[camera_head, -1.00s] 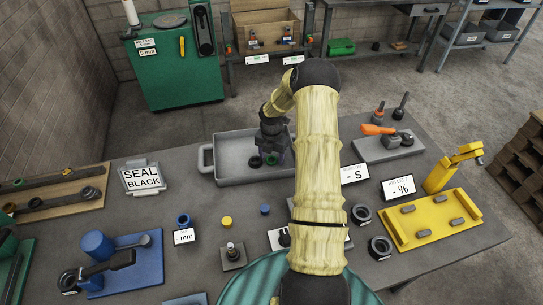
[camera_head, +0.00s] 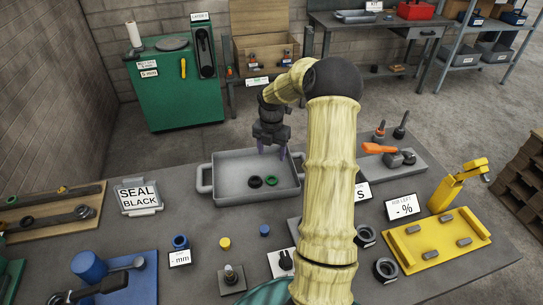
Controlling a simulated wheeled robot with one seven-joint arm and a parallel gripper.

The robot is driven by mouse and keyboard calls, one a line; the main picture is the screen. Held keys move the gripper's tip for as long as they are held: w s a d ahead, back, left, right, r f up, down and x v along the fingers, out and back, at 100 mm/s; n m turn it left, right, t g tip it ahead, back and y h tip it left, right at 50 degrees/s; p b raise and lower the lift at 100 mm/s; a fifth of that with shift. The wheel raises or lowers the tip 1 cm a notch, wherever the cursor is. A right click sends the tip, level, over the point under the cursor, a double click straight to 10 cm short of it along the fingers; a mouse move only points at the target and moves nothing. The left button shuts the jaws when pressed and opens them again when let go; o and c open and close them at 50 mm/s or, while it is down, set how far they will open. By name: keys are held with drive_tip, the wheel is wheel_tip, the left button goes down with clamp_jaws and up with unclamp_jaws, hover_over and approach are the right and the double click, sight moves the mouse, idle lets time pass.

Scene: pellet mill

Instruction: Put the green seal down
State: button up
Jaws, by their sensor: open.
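The green seal (camera_head: 271,181) is a small dark green ring lying on the floor of the grey tray (camera_head: 225,191). A black seal (camera_head: 255,182) lies just left of it in the same tray. My gripper (camera_head: 272,150) is open and empty above the back part of the tray, apart from both rings. Its fingers point down. A sign (camera_head: 138,195) reading "SEAL BLACK" stands on the table left of the tray.
My arm hides part of the table right of the tray. A yellow fixture (camera_head: 435,240) and a grey block with an orange-handled tool (camera_head: 378,149) stand at the right. Small blue and yellow parts (camera_head: 224,243) sit in front of the tray.

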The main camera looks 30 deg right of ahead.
idle(0.4)
drive_tip(key=s+a+r+m+t, duration=0.1)
drive_tip(key=s+a+r+m, duration=0.3)
drive_tip(key=s+a+m, duration=0.6)
drive_tip(key=s+a+r+m+t, duration=0.1)
drive_tip(key=s+a+r+m, duration=0.2)
drive_tip(key=s+a+m, duration=0.8)
drive_tip(key=a+m, duration=0.1)
drive_tip(key=m, duration=0.3)
drive_tip(key=shift+s+r+t, duration=0.15)
drive_tip(key=shift+r+t, duration=0.15)
drive_tip(key=shift+r, duration=0.1)
